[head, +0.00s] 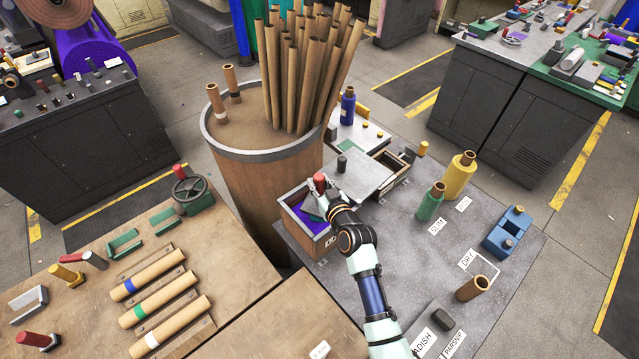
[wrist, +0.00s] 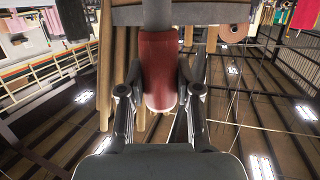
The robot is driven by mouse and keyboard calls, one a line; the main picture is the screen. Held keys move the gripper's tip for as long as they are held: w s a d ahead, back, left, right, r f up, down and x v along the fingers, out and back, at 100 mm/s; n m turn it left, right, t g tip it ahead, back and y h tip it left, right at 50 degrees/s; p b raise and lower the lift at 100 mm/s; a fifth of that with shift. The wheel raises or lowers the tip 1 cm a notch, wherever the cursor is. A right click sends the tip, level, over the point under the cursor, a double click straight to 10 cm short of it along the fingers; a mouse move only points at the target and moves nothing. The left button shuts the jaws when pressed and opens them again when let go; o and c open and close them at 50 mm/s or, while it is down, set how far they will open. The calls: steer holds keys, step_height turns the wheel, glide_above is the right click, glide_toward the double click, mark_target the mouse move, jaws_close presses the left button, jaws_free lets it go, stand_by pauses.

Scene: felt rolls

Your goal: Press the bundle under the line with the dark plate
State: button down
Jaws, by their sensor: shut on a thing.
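My gripper (head: 322,190) is shut on a red handle (head: 319,180) over an open wooden box (head: 322,243) on the grey table. The red handle also stands between both fingers in the wrist view (wrist: 160,72). Purple-blue felt (head: 297,210) shows inside the box, left of my gripper; this may be the bundle. My gripper and arm hide the box's right part. No line can be made out in it. Just right and behind, a flat grey plate (head: 368,178) with a dark upright knob (head: 342,162) lies over another part of the boxes. Whether this is the dark plate I cannot tell.
A tall drum (head: 262,190) of cardboard tubes stands close behind and left. The grey table (head: 405,248) is clear between arm and spools.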

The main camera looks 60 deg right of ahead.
mark_target(320, 193)
steer(key=shift+f+b, duration=2.15)
steer(key=shift+f, duration=0.1)
steer(key=shift+r, duration=0.1)
step_height(320, 193, up, 15)
steer(key=p, duration=1.2)
stand_by(0.5)
